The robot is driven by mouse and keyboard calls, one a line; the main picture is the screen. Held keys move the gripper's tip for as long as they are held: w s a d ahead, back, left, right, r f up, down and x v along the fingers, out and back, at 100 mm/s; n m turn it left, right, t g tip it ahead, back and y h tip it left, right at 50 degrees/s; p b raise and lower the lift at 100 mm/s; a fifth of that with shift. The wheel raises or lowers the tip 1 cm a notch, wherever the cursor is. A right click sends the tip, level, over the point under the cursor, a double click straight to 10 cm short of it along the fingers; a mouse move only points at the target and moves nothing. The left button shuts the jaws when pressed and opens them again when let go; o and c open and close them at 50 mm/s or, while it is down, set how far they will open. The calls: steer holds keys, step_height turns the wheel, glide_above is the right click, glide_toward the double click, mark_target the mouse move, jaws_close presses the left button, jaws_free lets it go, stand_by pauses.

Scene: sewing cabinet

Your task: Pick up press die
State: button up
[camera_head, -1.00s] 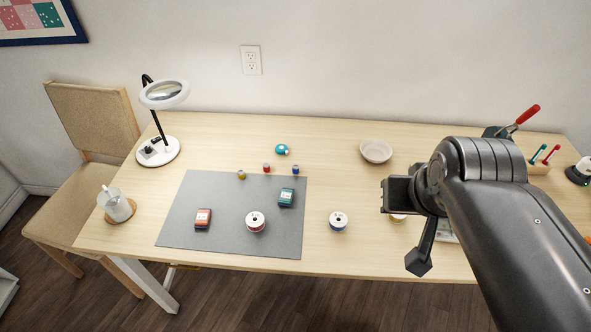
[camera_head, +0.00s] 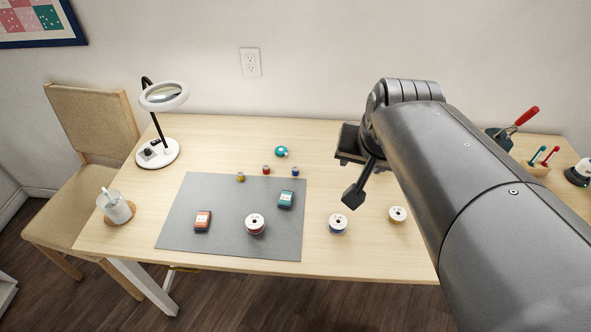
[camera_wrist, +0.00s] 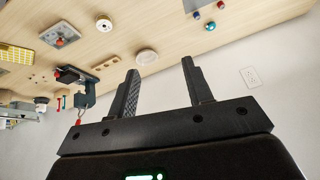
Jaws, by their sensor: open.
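Three small coloured pieces stand in a row behind the grey mat: a yellow one (camera_head: 241,177), a red one (camera_head: 266,170) and a blue one (camera_head: 295,171). They may be press dies; I cannot tell which one is meant. The hand press (camera_head: 497,138) with a red handle stands at the back right.
The grey mat (camera_head: 181,222) carries two small boxes and a spool (camera_head: 255,224). Two more spools (camera_head: 338,224) stand right of it. A teal round item (camera_head: 281,151) lies behind the row. A magnifier lamp (camera_head: 158,152) stands left. A white bowl (camera_wrist: 147,57) shows in the wrist view.

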steer(key=w+a+f+m+t+y, duration=0.1)
steer(key=w+a+f+m+y, duration=0.2)
steer(key=w+a+f+m, duration=0.45)
steer(key=w+a+f+m+y, duration=0.3)
steer(key=w+a+f+m, duration=0.15)
steer(key=w+a, duration=0.5)
steer(key=w+d+r+m+t, duration=0.2)
steer(key=d+r+m+t, duration=0.15)
steer(key=r+m, duration=0.5)
steer(key=w+d+r+m+t, duration=0.2)
steer(key=w+d+r+m, duration=0.15)
steer(key=r+m, duration=0.45)
glide_toward(295, 169)
steer(key=x, duration=0.3)
steer(key=shift+w+a+r+g, duration=0.2)
steer(key=shift+w+a+g, duration=0.05)
steer(key=shift+a, duration=0.2)
steer(key=shift+d+f+x, duration=0.1)
steer(key=shift+d+x, duration=0.05)
steer(key=shift+x, duration=1.4)
steer(key=shift+d+f+x, duration=0.1)
steer(key=shift+d+x, duration=0.05)
steer(key=shift+x, duration=1.45)
